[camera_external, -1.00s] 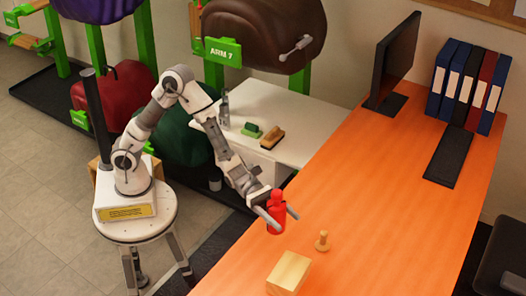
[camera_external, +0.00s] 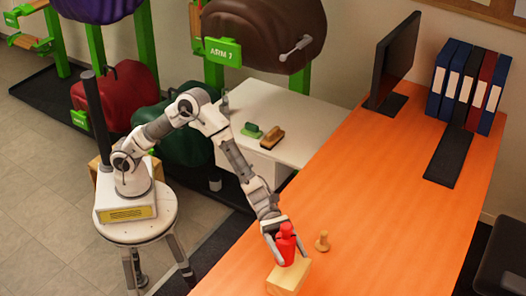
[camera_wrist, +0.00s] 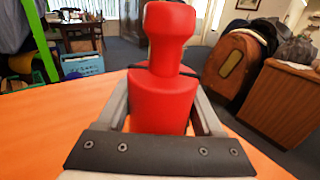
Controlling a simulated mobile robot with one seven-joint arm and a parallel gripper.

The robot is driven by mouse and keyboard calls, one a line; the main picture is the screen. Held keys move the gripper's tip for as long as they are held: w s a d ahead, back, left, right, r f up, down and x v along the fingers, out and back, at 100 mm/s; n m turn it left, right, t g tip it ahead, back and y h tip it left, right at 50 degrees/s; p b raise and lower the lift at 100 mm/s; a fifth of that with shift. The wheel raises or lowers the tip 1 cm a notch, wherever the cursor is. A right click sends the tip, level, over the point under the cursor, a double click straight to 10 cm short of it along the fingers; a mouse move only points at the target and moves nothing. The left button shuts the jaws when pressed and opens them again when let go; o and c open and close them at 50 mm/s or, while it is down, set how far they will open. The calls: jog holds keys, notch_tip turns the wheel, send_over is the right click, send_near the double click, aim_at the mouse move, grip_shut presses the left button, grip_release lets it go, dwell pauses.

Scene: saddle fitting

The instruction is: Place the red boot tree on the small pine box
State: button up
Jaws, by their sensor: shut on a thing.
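The red boot tree (camera_external: 286,246) is upright between the fingers of my gripper (camera_external: 286,255), which is shut on it. In the wrist view the red boot tree (camera_wrist: 164,75) fills the middle, with a finger of my gripper (camera_wrist: 160,115) on each side. The small pine box (camera_external: 288,279) sits on the orange desk near its front edge. The boot tree is over the back part of the box's top; I cannot tell whether its base touches the box. The box does not show in the wrist view.
A monitor (camera_external: 392,62), a black keyboard (camera_external: 449,156) and several binders (camera_external: 468,85) are farther back. A white side table (camera_external: 290,120) holds two brushes. The desk's middle is clear.

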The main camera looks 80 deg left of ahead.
jog(key=shift+w+a+f+b, duration=0.1)
jog(key=shift+w+f+b, duration=0.2)
jog(key=shift+f, duration=0.55)
jog(key=shift+w+f+b, duration=0.2)
jog(key=shift+w+f, duration=0.15)
jog(key=shift+f, duration=0.45)
jog(key=shift+w+a+f+b, duration=0.1)
jog(key=shift+w+f+b, duration=0.2)
jog(key=shift+f, duration=0.55)
jog(key=shift+f, duration=0.1)
jog(key=shift+f, duration=0.15)
jog(key=o, duration=1.5)
